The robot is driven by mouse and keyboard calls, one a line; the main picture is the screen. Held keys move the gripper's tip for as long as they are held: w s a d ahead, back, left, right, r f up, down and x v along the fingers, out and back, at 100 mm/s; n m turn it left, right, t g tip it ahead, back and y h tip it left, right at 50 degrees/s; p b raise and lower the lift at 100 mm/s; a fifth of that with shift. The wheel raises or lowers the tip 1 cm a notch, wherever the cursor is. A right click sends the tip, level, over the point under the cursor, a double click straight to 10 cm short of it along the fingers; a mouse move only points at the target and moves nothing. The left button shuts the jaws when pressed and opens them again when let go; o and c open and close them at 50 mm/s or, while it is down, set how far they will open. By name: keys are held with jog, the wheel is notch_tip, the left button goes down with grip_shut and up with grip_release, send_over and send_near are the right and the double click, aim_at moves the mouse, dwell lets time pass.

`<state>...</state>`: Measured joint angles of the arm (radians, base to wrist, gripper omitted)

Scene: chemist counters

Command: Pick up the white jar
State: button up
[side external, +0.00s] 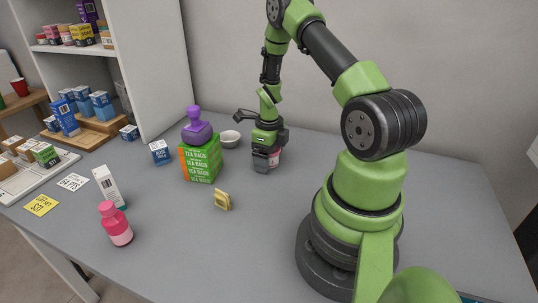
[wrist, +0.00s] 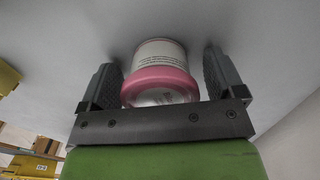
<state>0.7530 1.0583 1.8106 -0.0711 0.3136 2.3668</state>
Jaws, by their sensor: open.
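A white jar (wrist: 160,53) with a pink band or lid edge stands between the two fingers of my gripper (wrist: 161,62) in the wrist view. Its white top with print faces the camera and is partly hidden by the gripper's crossbar. The fingers are open, one on each side of the jar, with narrow gaps visible. In the side view my gripper (side external: 266,160) is low over the grey counter, and only a pinkish part of the jar (side external: 275,158) shows beside the fingers.
A green tea bags box (side external: 200,163) with a purple object (side external: 196,128) on top and a white bowl (side external: 230,139) stand left of my gripper. A small yellow item (side external: 222,201) lies nearer. A pink bottle (side external: 116,224) is front left. The counter right of my gripper is clear.

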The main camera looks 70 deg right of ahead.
jog(key=c, duration=0.9)
jog(key=shift+r, duration=0.15)
